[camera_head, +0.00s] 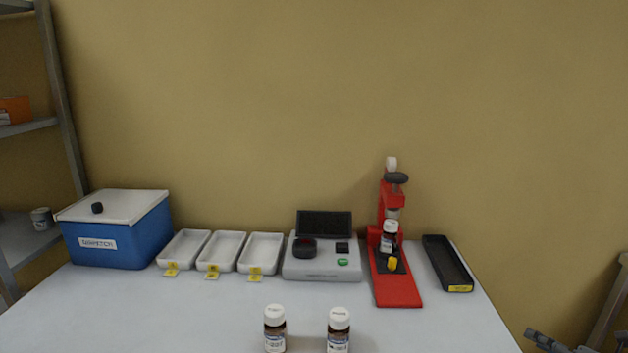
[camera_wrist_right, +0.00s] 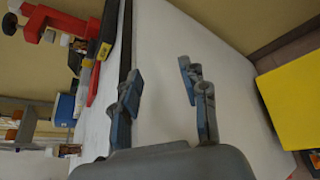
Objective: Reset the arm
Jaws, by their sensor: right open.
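My right gripper (camera_head: 553,342) shows at the lower right corner of the head view, beyond the table's right edge and cut off by the frame. In the right wrist view it (camera_wrist_right: 162,80) is open, its two fingers apart with only bare pale surface seen between them. It holds nothing. My left gripper is not in view.
The table (camera_head: 170,310) bears two white-capped bottles (camera_head: 274,330) at front, a red press (camera_head: 398,288) with a bottle on it, a black tray (camera_head: 447,262), a grey instrument (camera_head: 322,266), white trays (camera_head: 222,252) and a blue box (camera_head: 120,245). The front right table area is clear.

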